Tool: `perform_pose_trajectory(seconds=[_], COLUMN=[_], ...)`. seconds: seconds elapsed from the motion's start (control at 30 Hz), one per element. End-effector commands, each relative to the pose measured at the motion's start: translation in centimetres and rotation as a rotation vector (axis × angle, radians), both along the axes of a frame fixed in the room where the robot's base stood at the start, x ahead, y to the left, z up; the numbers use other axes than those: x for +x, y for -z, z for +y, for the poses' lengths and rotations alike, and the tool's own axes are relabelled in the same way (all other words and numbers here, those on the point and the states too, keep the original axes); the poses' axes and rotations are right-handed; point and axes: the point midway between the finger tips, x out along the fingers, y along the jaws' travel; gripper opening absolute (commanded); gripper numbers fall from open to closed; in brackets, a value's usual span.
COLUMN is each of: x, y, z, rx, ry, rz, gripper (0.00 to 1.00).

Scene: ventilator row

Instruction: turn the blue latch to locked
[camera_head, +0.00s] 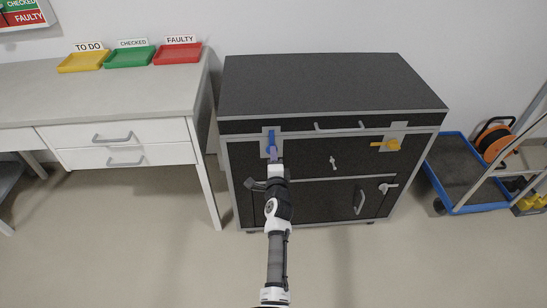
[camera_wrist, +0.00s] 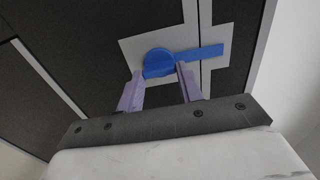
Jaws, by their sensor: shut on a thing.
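The blue latch (camera_head: 270,136) is on a pale plate (camera_wrist: 131,49) at the upper left of the dark cabinet's front. Its bar points up in the head view. In the wrist view, its round blue hub (camera_wrist: 158,62) has the bar (camera_wrist: 208,52) reaching right across the seam in the plate. My gripper (camera_head: 275,157) is at the latch from below and front. In the wrist view, its two purple fingers (camera_wrist: 160,79) stand on either side of the hub, shut on the latch. The fingertips partly hide the hub's lower edge.
The dark cabinet (camera_head: 315,85) also carries a yellow latch (camera_head: 387,145), a small key-like handle (camera_head: 333,162) and a lower handle (camera_head: 360,201). A white desk (camera_head: 95,92) stands left. A blue trolley (camera_head: 452,170) is right. The floor in front is clear.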

Motion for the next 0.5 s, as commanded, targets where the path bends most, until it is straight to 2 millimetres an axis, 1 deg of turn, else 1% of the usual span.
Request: perform_pose_trajectory(seconds=[0.03, 0.47, 0.5], x=[0.13, 0.13, 0.13], y=[-0.42, -0.4, -0.41], z=[-0.12, -0.13, -0.13], rx=[0.006, 0.018, 0.018], ry=[0.003, 0.003, 0.003], rz=[-0.008, -0.008, -0.008], gripper=[0.0, 0.0, 0.38])
